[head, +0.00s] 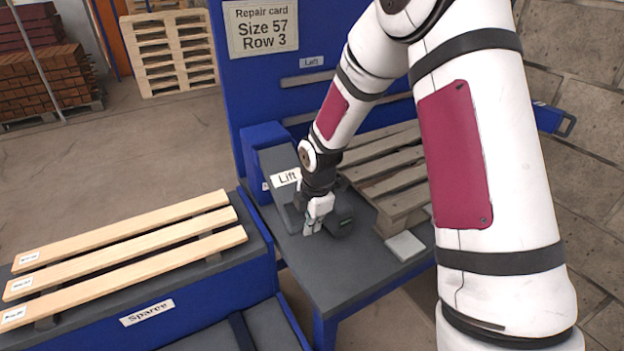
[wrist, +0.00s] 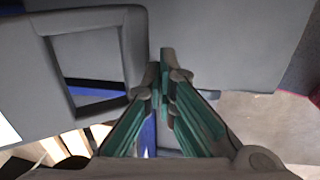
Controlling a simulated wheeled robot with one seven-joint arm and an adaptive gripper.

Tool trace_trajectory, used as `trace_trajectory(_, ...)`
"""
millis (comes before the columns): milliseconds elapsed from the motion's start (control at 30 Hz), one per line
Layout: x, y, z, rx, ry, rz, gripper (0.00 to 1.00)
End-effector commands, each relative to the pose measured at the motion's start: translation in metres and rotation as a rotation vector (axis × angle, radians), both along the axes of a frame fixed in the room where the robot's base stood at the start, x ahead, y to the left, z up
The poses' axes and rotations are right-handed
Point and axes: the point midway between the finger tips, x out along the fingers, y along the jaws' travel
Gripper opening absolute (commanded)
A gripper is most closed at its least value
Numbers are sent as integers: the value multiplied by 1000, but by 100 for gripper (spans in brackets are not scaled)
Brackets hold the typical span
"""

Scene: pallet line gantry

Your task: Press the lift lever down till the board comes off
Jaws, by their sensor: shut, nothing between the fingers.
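The lift station, a blue and grey block with a "Lift" label (head: 285,178), stands at the left end of the blue bench. A weathered grey pallet (head: 385,172) lies on the bench beside it, partly hidden by my arm. My gripper (head: 312,230) is shut and empty, pointing down just in front of the Lift block. A dark grey part (head: 342,222) sits right beside the gripper; I cannot tell whether it is the lever. In the wrist view the closed fingers (wrist: 166,56) lie over a grey surface, right of a grey frame (wrist: 135,45) with a rectangular opening. Contact is unclear.
Several pale spare boards (head: 130,245) lie on the "Spares" stand at the left. A light square plate (head: 405,246) lies on the bench near the pallet. A blue panel bears the repair card (head: 262,26), reading "Size 57 Row 3". The bench's front (head: 340,285) is clear.

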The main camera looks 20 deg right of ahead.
Motion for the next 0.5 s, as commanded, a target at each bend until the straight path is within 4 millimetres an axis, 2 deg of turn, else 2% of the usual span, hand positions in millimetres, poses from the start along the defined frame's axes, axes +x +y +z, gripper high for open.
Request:
trace_trajectory(33, 5, 1, -10, 0, 2, 1, 0)
trace_trajectory(200, 14, 3, -26, 0, 1, 1, 0)
trace_trajectory(500, 23, 5, -38, 0, -1, 1, 0)
